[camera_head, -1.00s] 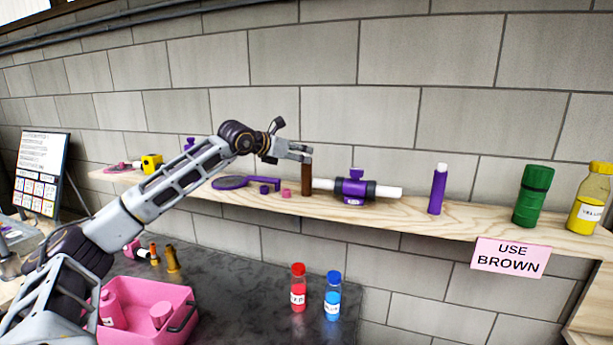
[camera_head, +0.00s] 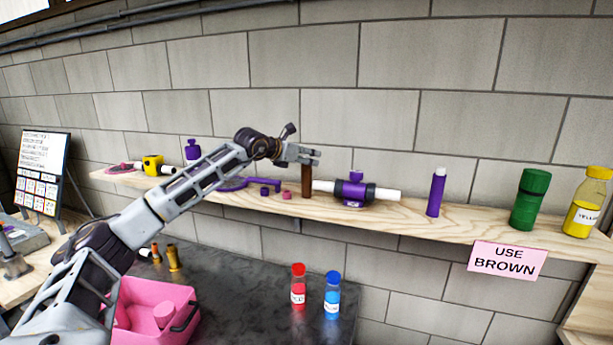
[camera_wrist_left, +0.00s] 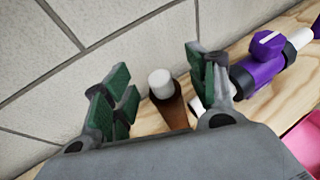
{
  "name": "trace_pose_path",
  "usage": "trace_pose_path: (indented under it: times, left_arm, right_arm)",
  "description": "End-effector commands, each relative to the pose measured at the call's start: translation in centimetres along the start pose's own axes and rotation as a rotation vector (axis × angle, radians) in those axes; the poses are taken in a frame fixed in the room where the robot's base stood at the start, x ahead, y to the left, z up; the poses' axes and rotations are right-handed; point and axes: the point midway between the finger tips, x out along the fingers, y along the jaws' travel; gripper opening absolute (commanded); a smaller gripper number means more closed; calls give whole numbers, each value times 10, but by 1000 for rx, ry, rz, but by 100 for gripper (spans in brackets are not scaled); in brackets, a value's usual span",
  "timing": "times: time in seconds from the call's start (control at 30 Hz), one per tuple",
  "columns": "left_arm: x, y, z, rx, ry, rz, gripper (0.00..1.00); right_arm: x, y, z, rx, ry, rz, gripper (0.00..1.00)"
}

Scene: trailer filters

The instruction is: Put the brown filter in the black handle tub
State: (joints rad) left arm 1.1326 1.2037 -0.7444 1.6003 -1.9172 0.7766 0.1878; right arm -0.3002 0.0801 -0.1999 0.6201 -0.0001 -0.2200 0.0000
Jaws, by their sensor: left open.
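The brown filter (camera_head: 307,182) stands upright on the wooden shelf, a slim brown cylinder. In the left wrist view its white top and brown body (camera_wrist_left: 172,108) show between the green-padded fingers. My left gripper (camera_head: 316,157) is open at the filter's upper end, with one finger on each side of it; I cannot tell if either touches. It also shows in the left wrist view (camera_wrist_left: 160,90). The pink tub with a black handle (camera_head: 150,303) is on the dark counter at lower left, partly hidden by my left arm, with a pink item inside. My right gripper is not in view.
A purple valve with white pipe ends (camera_head: 355,190) lies close right of the filter. Small purple and pink pieces (camera_head: 287,194) sit left of it. A purple tube (camera_head: 436,192), green canister (camera_head: 531,199) and yellow bottle (camera_head: 588,202) stand farther right. Red (camera_head: 298,284) and blue bottles (camera_head: 332,295) stand below.

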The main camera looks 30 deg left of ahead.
Motion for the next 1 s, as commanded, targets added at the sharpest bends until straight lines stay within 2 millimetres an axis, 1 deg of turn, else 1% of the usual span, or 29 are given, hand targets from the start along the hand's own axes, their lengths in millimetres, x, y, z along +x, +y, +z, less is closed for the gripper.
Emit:
trace_pose_path:
  times: [0.17, 0.57, 0.6, 1.0]
  left_arm:
    - [5, 0, 1, 0, 0, 0, 58]
    - [6, 0, 0, 0, 0, 0, 58]
    - [6, 0, 0, 0, 0, 0, 56]
    - [5, 0, 0, 0, 0, 0, 5]
  right_arm:
    - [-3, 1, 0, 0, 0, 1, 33]
    - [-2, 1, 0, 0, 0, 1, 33]
    - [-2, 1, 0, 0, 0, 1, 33]
    - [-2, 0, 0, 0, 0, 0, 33]
